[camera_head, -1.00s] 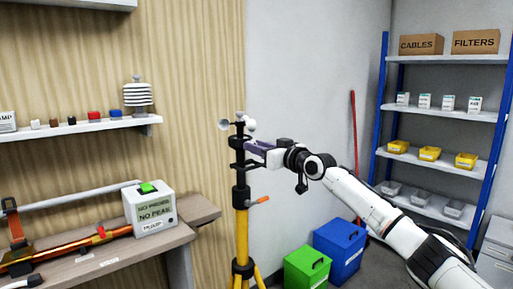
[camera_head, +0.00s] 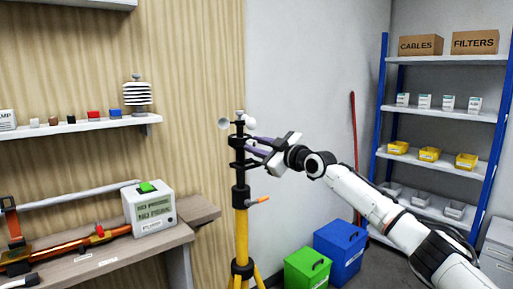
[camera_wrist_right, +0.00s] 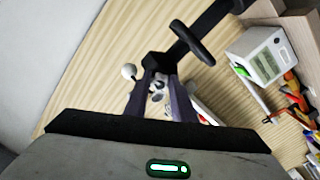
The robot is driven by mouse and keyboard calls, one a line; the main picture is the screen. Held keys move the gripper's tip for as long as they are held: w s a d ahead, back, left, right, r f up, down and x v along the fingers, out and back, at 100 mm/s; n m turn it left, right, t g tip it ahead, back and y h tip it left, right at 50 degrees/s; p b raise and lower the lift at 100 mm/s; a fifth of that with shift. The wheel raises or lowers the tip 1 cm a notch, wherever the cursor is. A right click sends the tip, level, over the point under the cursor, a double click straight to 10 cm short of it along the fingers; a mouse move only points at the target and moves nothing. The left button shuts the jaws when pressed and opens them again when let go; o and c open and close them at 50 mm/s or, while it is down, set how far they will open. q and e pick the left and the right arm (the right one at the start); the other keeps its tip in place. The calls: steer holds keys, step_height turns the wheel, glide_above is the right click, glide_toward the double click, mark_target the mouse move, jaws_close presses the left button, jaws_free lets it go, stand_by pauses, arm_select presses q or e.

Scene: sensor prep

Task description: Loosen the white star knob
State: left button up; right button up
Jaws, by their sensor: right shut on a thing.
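The white star knob (camera_wrist_right: 158,88) shows small and partly covered between the two purple-grey fingers of my right gripper (camera_wrist_right: 167,98) in the right wrist view. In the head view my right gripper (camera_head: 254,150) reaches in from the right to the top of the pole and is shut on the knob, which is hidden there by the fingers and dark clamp. The knob sits at the dark upper part of a yellow and black tripod mast (camera_head: 241,205). My left gripper is not in view.
White rounded cups (camera_head: 224,124) stick out at the mast top, close to my gripper. An orange lever (camera_head: 259,200) is lower on the mast. A bench with a white box (camera_head: 150,210) is left. Green (camera_head: 307,270) and blue (camera_head: 340,250) bins stand right of the mast.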

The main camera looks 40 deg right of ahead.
steer(key=n, duration=0.5)
steer(key=shift+n, duration=0.3)
steer(key=n, duration=0.2)
steer(key=shift+r+n+p, duration=0.1)
steer(key=shift+n+p, duration=0.3)
steer(key=shift+n, duration=0.8)
steer(key=n+p, duration=0.2)
steer(key=shift+r+n, duration=0.1)
steer(key=shift+n, duration=0.3)
steer(key=shift+n+p, duration=0.95)
steer(key=shift+n, duration=0.15)
steer(key=shift+n+p, duration=1)
steer(key=shift+n, duration=0.1)
steer(key=shift+f, duration=0.2)
steer(key=o, duration=1.1)
steer(key=shift+c, duration=0.2)
